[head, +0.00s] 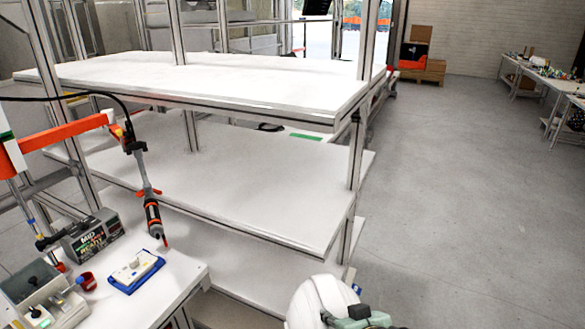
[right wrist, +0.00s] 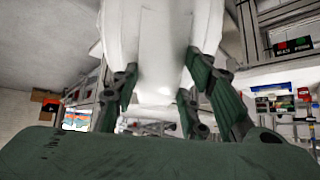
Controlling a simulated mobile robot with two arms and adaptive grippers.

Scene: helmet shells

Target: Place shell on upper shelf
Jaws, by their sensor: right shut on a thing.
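A white helmet shell (head: 312,303) is at the bottom of the head view, right of centre, cut off by the lower edge. My right gripper (head: 352,318) is at its lower right side, shut on it. In the right wrist view the green fingers of my right gripper (right wrist: 162,95) close around the white shell (right wrist: 155,45), which fills the upper middle. The upper shelf (head: 200,85) is a bare white board, higher and farther back than the shell. My left gripper is not in view.
A middle shelf (head: 250,185) lies below the upper one, with metal posts at its corners. A workbench (head: 165,295) at lower left carries a blue-and-white device (head: 136,270). A screwdriver (head: 152,215) hangs above it. Open floor (head: 460,200) lies right.

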